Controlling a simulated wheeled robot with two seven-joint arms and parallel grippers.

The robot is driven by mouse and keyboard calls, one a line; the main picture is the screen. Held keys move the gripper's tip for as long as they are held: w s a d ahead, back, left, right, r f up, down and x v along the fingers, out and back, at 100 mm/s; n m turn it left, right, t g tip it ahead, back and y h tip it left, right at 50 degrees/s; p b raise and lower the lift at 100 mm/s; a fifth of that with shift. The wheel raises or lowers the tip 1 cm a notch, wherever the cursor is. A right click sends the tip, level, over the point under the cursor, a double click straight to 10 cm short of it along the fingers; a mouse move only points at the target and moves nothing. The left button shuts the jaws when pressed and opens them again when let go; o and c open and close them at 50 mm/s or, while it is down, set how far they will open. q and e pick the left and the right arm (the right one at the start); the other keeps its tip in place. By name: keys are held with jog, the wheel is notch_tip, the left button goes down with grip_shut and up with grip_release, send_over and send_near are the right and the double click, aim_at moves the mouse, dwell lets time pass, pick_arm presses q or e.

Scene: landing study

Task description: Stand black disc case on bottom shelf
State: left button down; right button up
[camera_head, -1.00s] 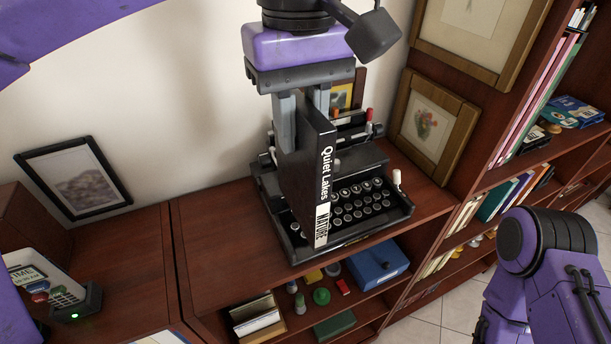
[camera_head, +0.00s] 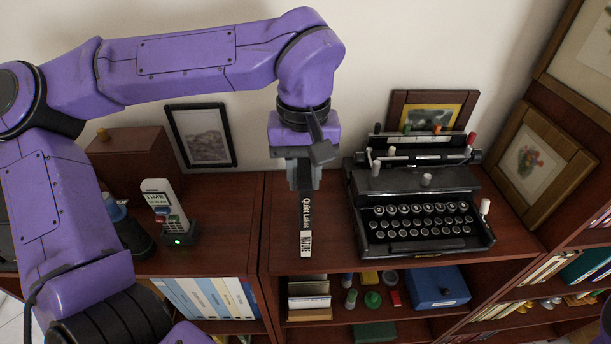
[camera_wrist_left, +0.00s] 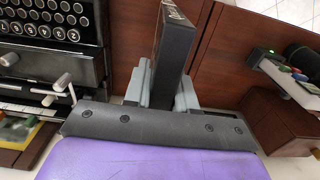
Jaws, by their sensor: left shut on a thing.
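The black disc case (camera_head: 306,228) has a white "Quiet Lakes" title and a white label on its spine. My left gripper (camera_head: 305,184) is shut on it and holds it upright, spine toward the head camera, over the cabinet top left of the typewriter. In the left wrist view the case (camera_wrist_left: 175,48) sits between the two grey fingers (camera_wrist_left: 162,88). I cannot tell whether its lower end touches the cabinet top. Below are shelves (camera_head: 345,318) holding several items; which is the bottom shelf I cannot tell. My right gripper is not in view.
A black typewriter (camera_head: 420,210) stands right of the case. A cordless phone (camera_head: 165,205) and a framed picture (camera_head: 201,135) are at the left. The shelf below holds upright books (camera_head: 308,288), small bottles and a blue box (camera_head: 437,286). Bare cabinet top surrounds the case.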

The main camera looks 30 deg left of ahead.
pick_arm(q)
jog(key=shift+w+a+f, duration=0.1)
jog(key=shift+w+f, duration=0.1)
jog(key=shift+f, duration=0.3)
jog(key=shift+w+a+f, duration=0.1)
jog(key=shift+w+f, duration=0.05)
jog(key=shift+f, duration=0.3)
jog(key=c, duration=1)
grip_release()
jog(key=shift+d, duration=0.1)
jog(key=shift+c, duration=0.2)
jog(key=shift+o, duration=0.6)
jog(key=shift+s+d+r, duration=0.1)
jog(key=shift+s, duration=0.15)
jog(key=shift+r, duration=0.1)
